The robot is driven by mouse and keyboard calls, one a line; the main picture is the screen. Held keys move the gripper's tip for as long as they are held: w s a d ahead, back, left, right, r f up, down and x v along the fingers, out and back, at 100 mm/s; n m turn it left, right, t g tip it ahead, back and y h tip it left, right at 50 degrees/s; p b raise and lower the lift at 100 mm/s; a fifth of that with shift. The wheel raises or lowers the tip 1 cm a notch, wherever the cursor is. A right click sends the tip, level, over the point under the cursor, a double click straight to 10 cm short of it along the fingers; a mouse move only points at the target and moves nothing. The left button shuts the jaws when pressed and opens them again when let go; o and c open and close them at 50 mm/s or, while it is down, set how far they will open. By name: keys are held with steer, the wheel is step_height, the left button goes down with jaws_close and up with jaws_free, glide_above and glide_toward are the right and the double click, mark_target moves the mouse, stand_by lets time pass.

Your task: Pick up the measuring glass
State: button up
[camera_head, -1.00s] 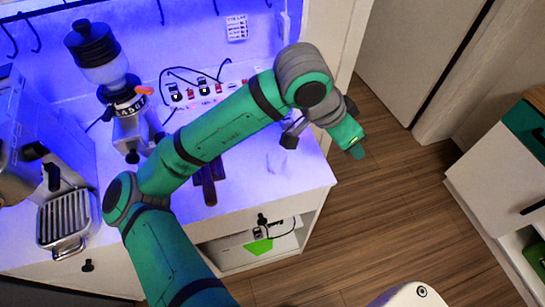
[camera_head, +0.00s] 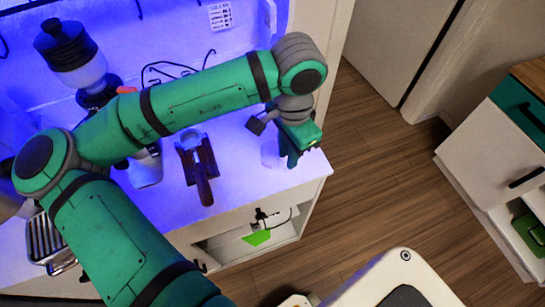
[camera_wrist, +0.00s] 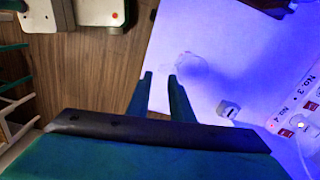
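The measuring glass (camera_head: 270,151) is clear and faint, standing on the white counter near its right end in the head view. In the wrist view the glass (camera_wrist: 190,63) shows as a faint round outline just beyond my fingertips and slightly to the right. My gripper (camera_head: 291,158) points down at the counter's right edge, close beside the glass. In the wrist view the two green fingers of my gripper (camera_wrist: 160,77) are apart with nothing between them. Whether a finger touches the glass I cannot tell.
A dark wooden piece with a handle (camera_head: 203,180) lies on the white counter (camera_head: 240,190), left of the glass. A coffee grinder (camera_head: 75,60) stands at the back left. A small metallic block (camera_wrist: 228,109) shows in the wrist view. Beyond the counter's right edge is open wooden floor (camera_head: 380,190).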

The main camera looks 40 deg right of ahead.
mark_target(276, 160)
steer(key=shift+w+a+f, duration=0.1)
steer(key=shift+w+f, duration=0.05)
steer(key=shift+f, duration=2.6)
jaws_close()
